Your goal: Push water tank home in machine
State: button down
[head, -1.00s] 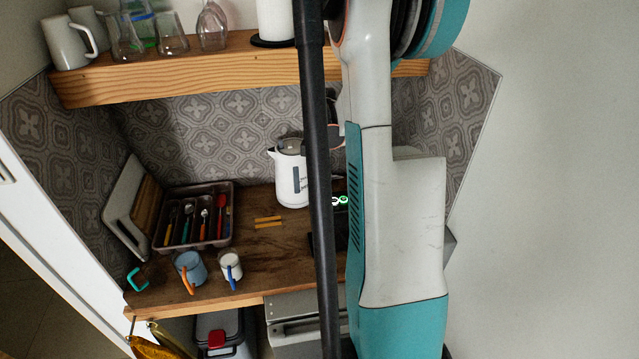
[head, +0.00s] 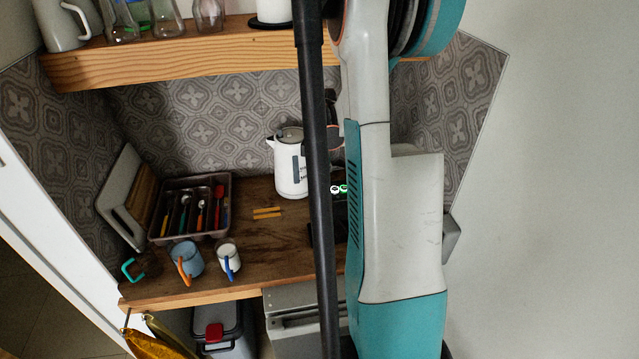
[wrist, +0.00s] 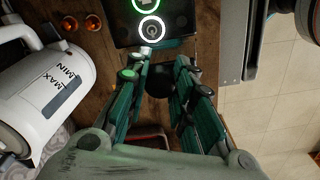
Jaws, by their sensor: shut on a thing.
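The machine is a black unit with glowing white and green rings (wrist: 150,28) at the top of the wrist view. In the head view its lit rings (head: 339,189) show between parts of my arm, which hide most of it. My gripper (wrist: 160,72) has its green fingers pointing at the machine's near side. The fingers are closed about a small dark piece (wrist: 159,82) just below the rings. I cannot tell whether this piece belongs to the water tank. No clear outline of the tank shows. In the head view the gripper is hidden behind my arm.
A white kettle (head: 290,165) stands left of the machine and is close by in the wrist view (wrist: 45,95). A cutlery tray (head: 190,235), two mugs and a leaning board (head: 125,200) are further left. A wooden shelf (head: 180,60) hangs above.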

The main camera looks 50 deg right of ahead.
jog(key=c, duration=1.3)
grip_release()
notch_tip(320, 180, up, 12)
jog(key=shift+r, duration=0.1)
